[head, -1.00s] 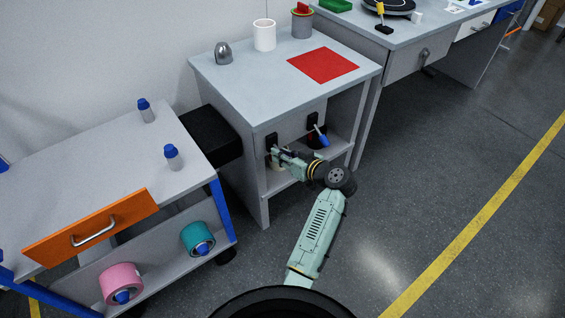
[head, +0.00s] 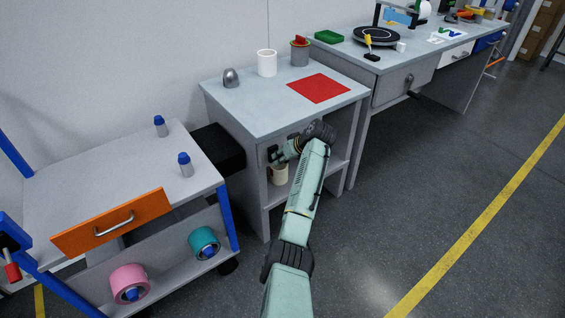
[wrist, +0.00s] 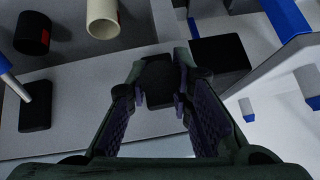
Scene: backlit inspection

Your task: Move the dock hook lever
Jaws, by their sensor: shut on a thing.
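A black mount (head: 272,153) is fixed on the front panel of the small grey cabinet (head: 234,155). My gripper (head: 281,156) is at this mount, reaching in from the right. In the wrist view my gripper (wrist: 162,97) has its fingers on both sides of a dark part in front of the black mount (wrist: 160,72). It is shut on the lever there, whose handle is mostly hidden between the fingers. A second lever with a blue grip (wrist: 5,66) and black mount (wrist: 36,106) shows at the left of the wrist view, apart from my gripper.
A cream cup (head: 279,174) stands on the shelf under the mount and a dark cup (wrist: 33,34) is beside it. A cart with an orange drawer (head: 112,222) is to the left. A workbench (head: 400,85) stands to the right. The floor (head: 410,190) at right is clear.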

